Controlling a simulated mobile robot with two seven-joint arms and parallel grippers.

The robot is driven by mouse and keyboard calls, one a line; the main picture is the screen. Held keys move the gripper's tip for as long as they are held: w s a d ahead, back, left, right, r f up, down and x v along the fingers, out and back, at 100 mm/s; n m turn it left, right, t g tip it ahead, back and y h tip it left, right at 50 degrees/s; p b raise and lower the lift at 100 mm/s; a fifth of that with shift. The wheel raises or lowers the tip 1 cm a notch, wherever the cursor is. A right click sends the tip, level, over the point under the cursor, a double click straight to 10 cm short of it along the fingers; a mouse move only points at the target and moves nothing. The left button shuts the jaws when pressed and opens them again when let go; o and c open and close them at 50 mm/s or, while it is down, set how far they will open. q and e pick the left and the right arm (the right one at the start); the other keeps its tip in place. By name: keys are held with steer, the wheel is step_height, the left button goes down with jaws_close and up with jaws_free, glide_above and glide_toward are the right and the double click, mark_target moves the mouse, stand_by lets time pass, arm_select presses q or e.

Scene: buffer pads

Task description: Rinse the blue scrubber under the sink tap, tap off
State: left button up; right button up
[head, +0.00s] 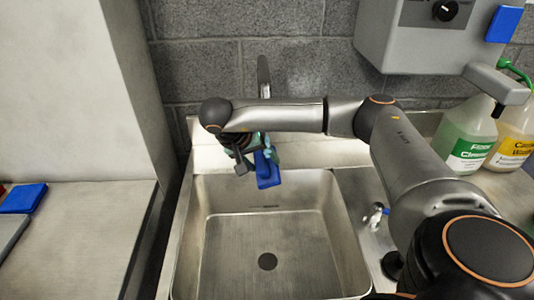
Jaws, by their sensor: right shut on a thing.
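The blue scrubber (267,171) is in my right gripper (252,156), over the back part of the sink (225,245). The gripper is shut on it, and the scrubber hangs above the basin floor. The sink tap (263,72) rises behind my right arm, against the wall. My arm hides the lower part of the tap, and I see no water stream. A small metal fitting with a blue tip (377,214) stands on the sink's right rim; it looks like a tap handle. My left gripper is not in view.
Two jugs with green and yellow labels (465,138) (513,143) stand on the right counter. A grey wall box (425,35) hangs above. Another blue pad (22,198) lies on the left counter. The basin floor is empty around its drain (267,261).

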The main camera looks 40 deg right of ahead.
steer(key=w+d+b, duration=0.2)
steer(key=w+d, duration=0.2)
steer(key=w, duration=0.8)
steer(key=shift+w+d+r, duration=0.15)
steer(key=shift+w+d, duration=0.05)
steer(key=shift+d, duration=0.1)
stand_by(0.4)
steer(key=shift+r, duration=0.15)
